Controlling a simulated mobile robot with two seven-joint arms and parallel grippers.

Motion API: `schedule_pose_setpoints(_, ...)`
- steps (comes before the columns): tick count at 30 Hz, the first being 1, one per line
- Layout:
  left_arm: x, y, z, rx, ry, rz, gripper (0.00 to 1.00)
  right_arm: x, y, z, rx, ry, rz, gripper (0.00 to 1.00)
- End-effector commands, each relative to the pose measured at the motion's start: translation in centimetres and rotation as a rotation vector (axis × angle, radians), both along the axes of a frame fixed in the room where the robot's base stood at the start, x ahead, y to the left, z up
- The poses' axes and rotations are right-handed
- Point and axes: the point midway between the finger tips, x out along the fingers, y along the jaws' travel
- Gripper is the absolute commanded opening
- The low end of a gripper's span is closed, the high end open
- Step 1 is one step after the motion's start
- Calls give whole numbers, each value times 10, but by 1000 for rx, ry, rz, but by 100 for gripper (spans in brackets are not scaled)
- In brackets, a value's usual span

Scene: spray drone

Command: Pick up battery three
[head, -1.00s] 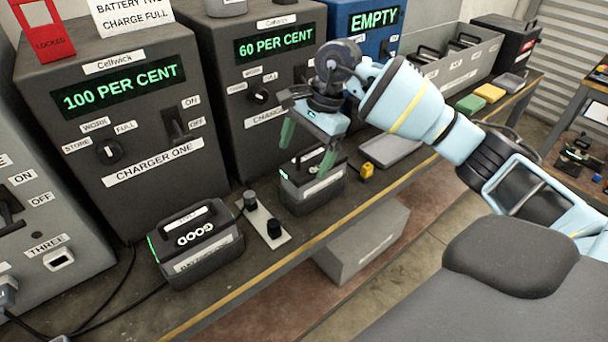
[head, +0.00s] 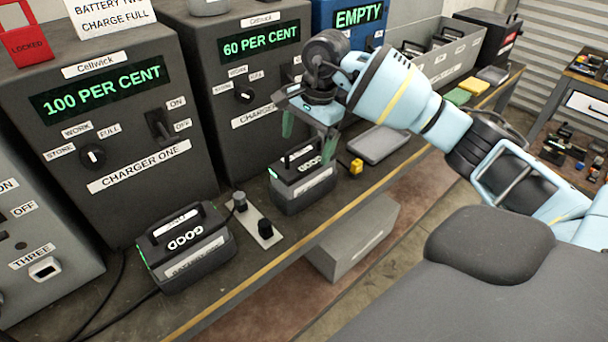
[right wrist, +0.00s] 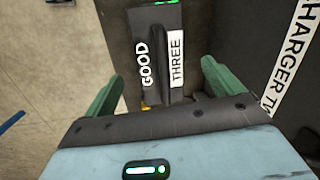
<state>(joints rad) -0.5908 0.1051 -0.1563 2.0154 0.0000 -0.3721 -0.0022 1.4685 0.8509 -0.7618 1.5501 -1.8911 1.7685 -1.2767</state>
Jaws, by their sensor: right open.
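Battery three (head: 303,188) is a dark grey block with a handle and a "GOOD" label. It stands on the bench in front of the 60 per cent charger. In the right wrist view, battery three (right wrist: 147,55) shows its "THREE" label beside the handle. My right gripper (head: 308,142) is open and empty just above the battery, with its green fingers pointing down. In the right wrist view, the right gripper's (right wrist: 160,85) fingers lie on either side of the battery's near end, not closed on it. My left gripper is not in view.
Another battery (head: 187,250) marked "GOOD" stands to the left on the bench. A plate with two black knobs (head: 257,226) lies between the batteries. Chargers (head: 110,130) line the back.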

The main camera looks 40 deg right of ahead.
Motion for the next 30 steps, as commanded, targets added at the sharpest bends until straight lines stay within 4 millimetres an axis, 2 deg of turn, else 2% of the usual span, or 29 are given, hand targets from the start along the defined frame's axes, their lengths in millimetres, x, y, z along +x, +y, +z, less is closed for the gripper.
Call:
schedule_pose_setpoints(7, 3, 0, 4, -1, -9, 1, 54, 2, 4, -33, 1, 2, 2, 92)
schedule_pose_setpoints(17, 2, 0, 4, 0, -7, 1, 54, 4, 4, -38, 1, -1, 1, 92)
schedule_pose_setpoints(30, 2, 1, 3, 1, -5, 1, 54, 3, 4, -38, 1, -1, 1, 35)
